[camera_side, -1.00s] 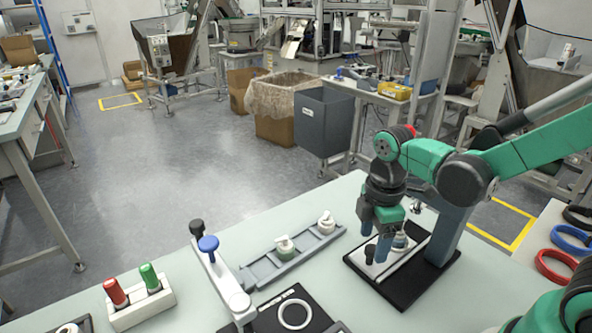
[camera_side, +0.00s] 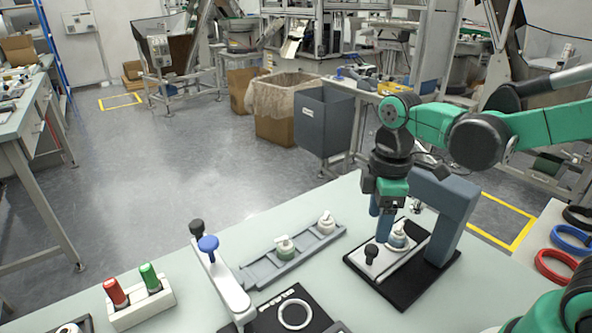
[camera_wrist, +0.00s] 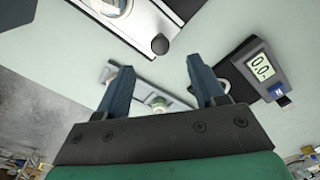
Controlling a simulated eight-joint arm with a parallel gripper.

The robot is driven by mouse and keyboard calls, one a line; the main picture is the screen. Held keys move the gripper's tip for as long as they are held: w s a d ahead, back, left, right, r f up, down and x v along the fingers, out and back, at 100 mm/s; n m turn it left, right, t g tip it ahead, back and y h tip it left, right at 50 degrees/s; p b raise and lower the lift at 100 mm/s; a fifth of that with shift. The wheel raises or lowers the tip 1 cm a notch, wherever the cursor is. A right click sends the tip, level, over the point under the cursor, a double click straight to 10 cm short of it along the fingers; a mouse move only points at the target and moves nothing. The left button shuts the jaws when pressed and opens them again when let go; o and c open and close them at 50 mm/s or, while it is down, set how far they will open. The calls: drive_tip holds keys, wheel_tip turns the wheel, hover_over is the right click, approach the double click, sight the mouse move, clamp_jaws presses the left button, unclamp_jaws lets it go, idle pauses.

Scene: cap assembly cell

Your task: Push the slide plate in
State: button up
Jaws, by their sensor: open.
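The slide plate (camera_side: 385,262) is a pale flat plate on a black base (camera_side: 405,301), with a black knob (camera_side: 371,253) at its left end. A whitish cap part (camera_side: 397,238) stands on the plate near a blue-grey upright frame (camera_side: 452,217). My gripper (camera_side: 381,222) is open and empty, above and behind the knob, apart from it. In the wrist view, my gripper (camera_wrist: 163,82) shows its two blue fingers spread wide. A silvery plate (camera_wrist: 125,14) and a black knob (camera_wrist: 160,44), apparently the slide plate's, lie beyond the fingertips.
A grey rack (camera_side: 300,250) with capped parts stands left of the slide. A display reading 0.0 (camera_wrist: 260,68) shows in the wrist view. Bare tabletop lies between.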

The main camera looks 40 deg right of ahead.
sight(373, 248)
drive_tip(key=m, duration=0.7)
drive_tip(key=shift+f+m, duration=0.2)
drive_tip(key=shift+m, duration=0.1)
drive_tip(key=shift+f, duration=2.6)
clamp_jaws()
